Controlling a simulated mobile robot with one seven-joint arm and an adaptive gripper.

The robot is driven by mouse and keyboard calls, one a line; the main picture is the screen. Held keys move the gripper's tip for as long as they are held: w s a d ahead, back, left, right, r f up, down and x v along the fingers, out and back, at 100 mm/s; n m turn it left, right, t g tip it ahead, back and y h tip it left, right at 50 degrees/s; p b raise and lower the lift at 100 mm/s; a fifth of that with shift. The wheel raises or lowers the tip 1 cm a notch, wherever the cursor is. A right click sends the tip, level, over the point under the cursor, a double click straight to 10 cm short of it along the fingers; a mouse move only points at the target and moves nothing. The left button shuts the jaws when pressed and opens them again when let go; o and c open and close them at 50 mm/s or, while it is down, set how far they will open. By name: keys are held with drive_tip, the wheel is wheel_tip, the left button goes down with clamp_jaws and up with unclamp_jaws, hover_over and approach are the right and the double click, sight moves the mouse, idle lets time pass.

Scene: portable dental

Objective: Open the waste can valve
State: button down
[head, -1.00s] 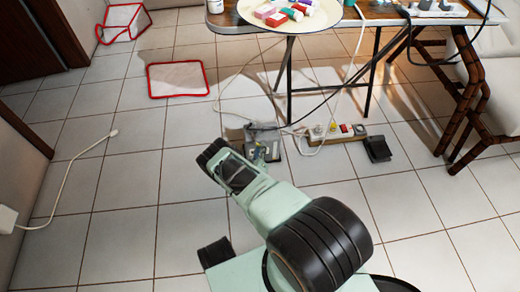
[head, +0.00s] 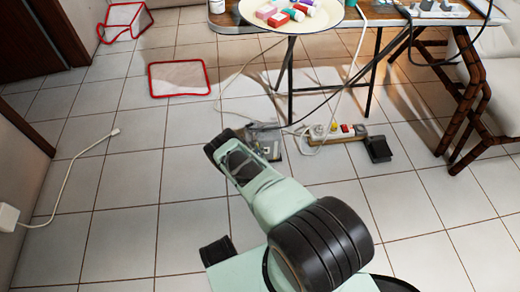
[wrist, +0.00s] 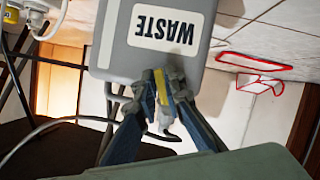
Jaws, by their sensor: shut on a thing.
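The grey waste can (wrist: 130,62) fills the upper middle of the wrist view, with a white label reading WASTE upside down. My gripper (wrist: 163,84) is at the edge of the can just below the label. Its fingers are shut on a small yellow valve part (wrist: 161,87). A pale fitting (wrist: 166,120) shows between the fingers. The fingers hide much of the valve, so I cannot tell how far it is turned. In the head view, my arm hides much of this area; a small grey object shows just past its end.
A power strip (head: 338,133) with cables and a black pedal (head: 378,148) lie on the floor to the right. A folding table with a round tray (head: 270,22) stands behind. Floor at the left is mostly clear.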

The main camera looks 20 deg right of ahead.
drive_tip(key=shift+w+a+f+m+y, duration=0.15)
drive_tip(key=shift+a+m+y, duration=0.2)
drive_tip(key=shift+m+y, duration=0.55)
drive_tip(key=c, duration=2)
unclamp_jaws()
wheel_tip(320, 180, up, 10)
